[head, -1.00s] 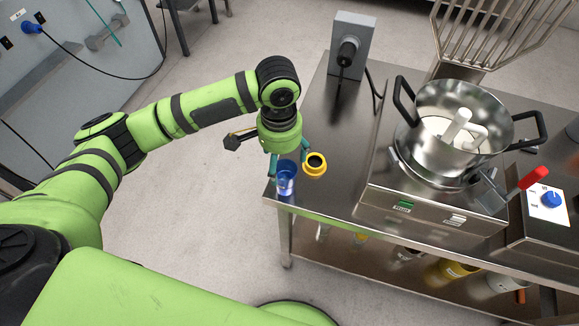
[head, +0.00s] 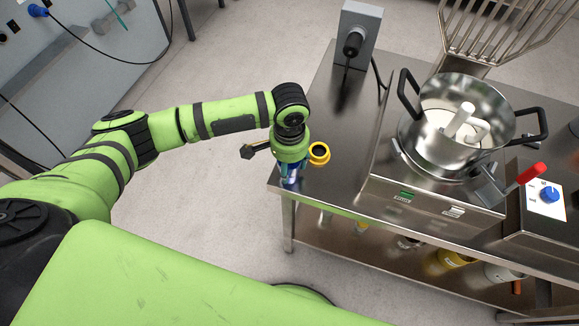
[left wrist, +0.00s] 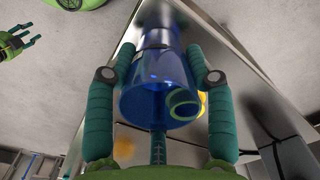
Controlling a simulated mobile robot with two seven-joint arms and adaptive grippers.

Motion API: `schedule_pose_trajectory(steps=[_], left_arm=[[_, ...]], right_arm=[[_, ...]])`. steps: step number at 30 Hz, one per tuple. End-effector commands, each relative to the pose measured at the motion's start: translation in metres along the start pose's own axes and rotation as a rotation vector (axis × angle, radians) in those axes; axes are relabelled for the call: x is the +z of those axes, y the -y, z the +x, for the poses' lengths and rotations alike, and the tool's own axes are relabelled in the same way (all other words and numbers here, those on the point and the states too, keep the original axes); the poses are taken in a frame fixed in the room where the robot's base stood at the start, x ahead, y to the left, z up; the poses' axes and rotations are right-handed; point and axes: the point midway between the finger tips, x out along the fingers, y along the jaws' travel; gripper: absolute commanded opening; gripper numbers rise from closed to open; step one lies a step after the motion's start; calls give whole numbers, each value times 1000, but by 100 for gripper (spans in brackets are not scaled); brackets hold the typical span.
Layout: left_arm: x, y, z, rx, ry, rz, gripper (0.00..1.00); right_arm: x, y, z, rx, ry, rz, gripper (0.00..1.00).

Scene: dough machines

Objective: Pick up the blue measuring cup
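The blue measuring cup (left wrist: 160,80) is a see-through blue cup near the table's front left corner. In the head view it (head: 290,180) is mostly hidden beneath my left gripper (head: 291,172). In the left wrist view, the fingers of my left gripper (left wrist: 161,58) stand open on both sides of the cup, very close to its wall; firm contact cannot be made out. My right gripper (left wrist: 18,42) shows at the upper left of the wrist view, empty, with fingers spread.
A yellow cup (head: 319,153) stands close to the right of the blue cup. The steel table (head: 335,125) ends just left of it. A mixer with a steel bowl (head: 460,140) stands further right, and a grey box (head: 361,30) at the back.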

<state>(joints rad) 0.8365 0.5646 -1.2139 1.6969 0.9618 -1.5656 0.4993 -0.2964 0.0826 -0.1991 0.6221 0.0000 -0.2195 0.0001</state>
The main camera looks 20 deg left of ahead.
Motion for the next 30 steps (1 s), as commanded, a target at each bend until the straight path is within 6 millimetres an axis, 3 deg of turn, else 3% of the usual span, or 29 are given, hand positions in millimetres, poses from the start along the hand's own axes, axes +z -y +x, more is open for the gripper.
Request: schedule_pose_trajectory(steps=[14,19,23,30], left_arm=[[0,0,-3,-1,-1,-1,13],[-2,1,-18,-1,-5,-1,13],[-2,0,-42,0,-7,1,13],[-54,-25,-71,2,-6,0,13]], right_arm=[[2,1,1,-1,3,1,40],[4,2,6,-2,5,1,40],[4,4,14,-4,5,2,40],[8,8,33,-9,7,2,40]])
